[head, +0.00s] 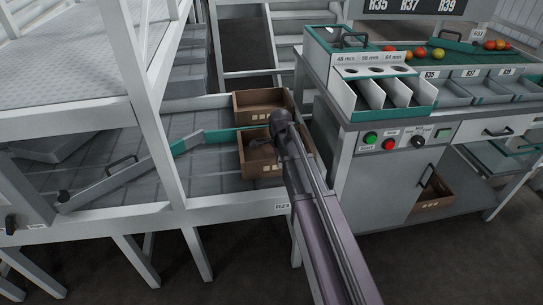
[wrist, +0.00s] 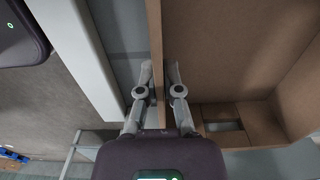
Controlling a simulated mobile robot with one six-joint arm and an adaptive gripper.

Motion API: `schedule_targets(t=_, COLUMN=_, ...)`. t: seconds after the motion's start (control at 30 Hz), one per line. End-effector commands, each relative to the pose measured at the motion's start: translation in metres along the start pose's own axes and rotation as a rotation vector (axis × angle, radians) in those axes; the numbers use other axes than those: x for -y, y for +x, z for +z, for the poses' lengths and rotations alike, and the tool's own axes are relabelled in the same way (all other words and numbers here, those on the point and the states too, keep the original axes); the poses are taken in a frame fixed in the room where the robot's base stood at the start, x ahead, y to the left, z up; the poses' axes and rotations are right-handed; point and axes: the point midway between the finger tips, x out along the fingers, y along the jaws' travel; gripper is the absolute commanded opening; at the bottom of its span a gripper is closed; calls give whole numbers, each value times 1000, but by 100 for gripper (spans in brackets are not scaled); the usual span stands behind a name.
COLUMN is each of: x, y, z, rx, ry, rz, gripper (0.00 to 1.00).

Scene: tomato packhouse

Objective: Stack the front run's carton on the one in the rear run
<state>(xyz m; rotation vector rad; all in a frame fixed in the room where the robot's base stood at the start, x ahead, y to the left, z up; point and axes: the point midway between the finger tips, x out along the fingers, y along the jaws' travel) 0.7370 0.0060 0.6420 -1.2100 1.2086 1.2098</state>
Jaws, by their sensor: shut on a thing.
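The front run's carton (head: 262,168) is a brown open box near the right end of the conveyor. A second brown open carton (head: 262,98) stands just behind it in the rear run. My gripper (wrist: 159,72) has one finger on each side of the front carton's wall (wrist: 155,30) and is shut on it. The carton's bare inside fills the right of the wrist view. In the head view, my arm and gripper (head: 268,143) cover part of the front carton. I cannot tell whether its base touches the conveyor.
A teal-and-grey diverter arm (head: 187,144) reaches across the conveyor (head: 205,180) towards the cartons. A sorting cabinet (head: 375,160) with bins and tomatoes stands close on the right. Another carton (head: 432,191) sits on its lower shelf. White posts and rails frame the left.

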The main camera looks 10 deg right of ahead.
Motion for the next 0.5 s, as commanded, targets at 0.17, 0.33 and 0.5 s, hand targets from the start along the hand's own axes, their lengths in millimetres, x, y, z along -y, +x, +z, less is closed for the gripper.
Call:
schedule_targets(t=0.17, x=0, y=0, z=0, rx=0, ry=0, rz=-1, gripper=0)
schedule_targets(t=0.33, x=0, y=-3, z=0, rx=0, ry=0, rz=-1, gripper=0)
schedule_targets(t=0.5, x=0, y=-10, z=0, rx=0, ry=0, rz=-1, gripper=0)
